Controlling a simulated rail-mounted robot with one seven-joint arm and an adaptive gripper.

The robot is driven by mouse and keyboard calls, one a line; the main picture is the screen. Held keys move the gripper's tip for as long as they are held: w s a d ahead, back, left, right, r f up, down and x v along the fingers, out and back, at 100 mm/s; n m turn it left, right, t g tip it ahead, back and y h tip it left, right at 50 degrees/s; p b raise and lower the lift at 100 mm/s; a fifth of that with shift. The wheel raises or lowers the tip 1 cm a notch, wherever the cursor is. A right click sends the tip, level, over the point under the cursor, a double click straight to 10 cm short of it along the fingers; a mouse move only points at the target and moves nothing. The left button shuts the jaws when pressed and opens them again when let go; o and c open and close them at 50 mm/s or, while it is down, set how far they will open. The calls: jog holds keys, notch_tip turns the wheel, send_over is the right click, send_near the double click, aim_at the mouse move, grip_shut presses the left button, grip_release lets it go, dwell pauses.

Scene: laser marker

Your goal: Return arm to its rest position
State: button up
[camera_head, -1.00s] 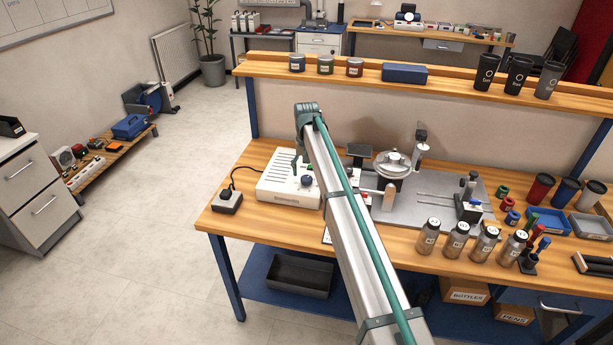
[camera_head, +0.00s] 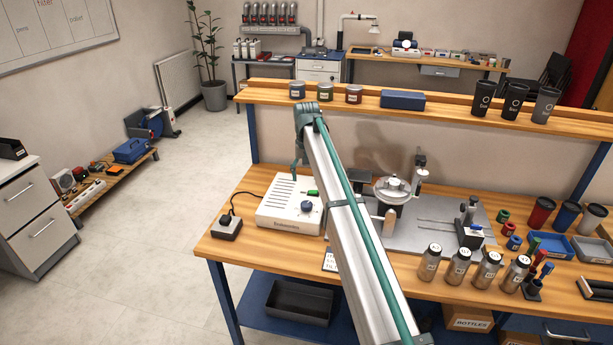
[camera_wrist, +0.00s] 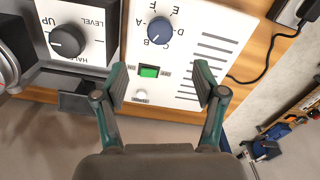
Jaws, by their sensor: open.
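My gripper (camera_wrist: 162,78) is open, with nothing between its two teal-and-grey fingers. In the wrist view it is over the white control box (camera_wrist: 190,25), with the fingertips framing the lit green switch (camera_wrist: 149,71) and the blue lettered dial (camera_wrist: 159,30) beyond. In the head view my arm slants up across the bench and its end hangs above the rear part of the control box (camera_head: 280,212). The fingertips are too small there to judge their height exactly.
The laser marker's metal base plate (camera_head: 430,222) carries a round fixture (camera_head: 391,190) just right of my arm. Steel bottles (camera_head: 458,266) stand at the front right. A shelf (camera_head: 450,104) with jars and cups runs behind. Open floor (camera_head: 140,250) lies left of the bench.

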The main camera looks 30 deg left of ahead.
notch_tip(320, 180, up, 7)
jog(key=p, duration=0.3)
dwell(0.4)
jog(key=shift+d+f, duration=0.1)
